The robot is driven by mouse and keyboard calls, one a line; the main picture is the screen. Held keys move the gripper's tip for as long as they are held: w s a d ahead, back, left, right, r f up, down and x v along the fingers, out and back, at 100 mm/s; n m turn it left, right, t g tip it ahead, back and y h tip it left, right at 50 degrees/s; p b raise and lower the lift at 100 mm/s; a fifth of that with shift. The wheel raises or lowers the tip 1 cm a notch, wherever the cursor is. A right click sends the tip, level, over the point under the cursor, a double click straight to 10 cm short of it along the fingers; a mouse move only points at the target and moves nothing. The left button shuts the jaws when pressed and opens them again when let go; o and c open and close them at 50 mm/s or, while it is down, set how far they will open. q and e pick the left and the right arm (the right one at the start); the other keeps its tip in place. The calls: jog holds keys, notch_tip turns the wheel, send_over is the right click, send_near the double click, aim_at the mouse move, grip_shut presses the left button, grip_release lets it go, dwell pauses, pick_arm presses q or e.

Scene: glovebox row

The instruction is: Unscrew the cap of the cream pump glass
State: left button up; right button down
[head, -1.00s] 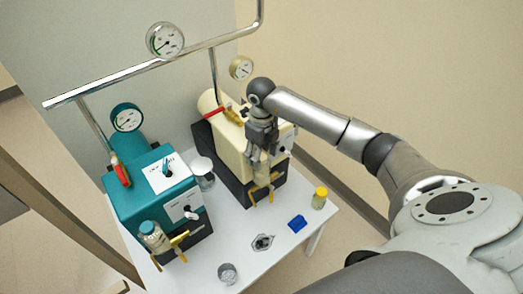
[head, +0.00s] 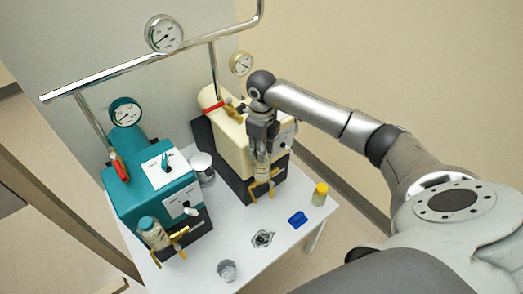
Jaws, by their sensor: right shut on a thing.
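The cream pump (head: 226,138) stands on a black base at the back right of the white table. Its glass (head: 262,172) sits at its front end, above brass valve handles (head: 262,187). My right gripper (head: 262,153) points down over the top of this glass. It is shut on the top, where the cap is. The fingers hide the cap, so I cannot tell whether it is loose or how far it is turned. The glass looks upright. My left gripper is not in view.
A teal pump (head: 140,197) with its own teal-capped glass (head: 152,233) stands at left. A yellow-capped bottle (head: 320,194), blue block (head: 297,220), dark metal fitting (head: 262,239) and small clear cup (head: 227,270) stand on the table (head: 215,239). A pipe with gauges crosses above.

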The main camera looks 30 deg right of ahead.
jog(key=n+b, duration=0.2)
jog(key=n, duration=0.2)
jog(key=shift+f, duration=0.15)
jog(key=n+b, duration=0.2)
jog(key=n, duration=0.2)
jog(key=n+b, duration=0.2)
jog(key=n, duration=0.3)
jog(key=shift+a+n+b, duration=0.1)
jog(key=shift+n+b, duration=0.35)
jog(key=shift+n, duration=0.65)
jog(key=c, duration=1.4)
grip_release()
jog(key=shift+s, duration=0.15)
jog(key=shift+o, duration=0.2)
jog(key=shift+a, duration=0.1)
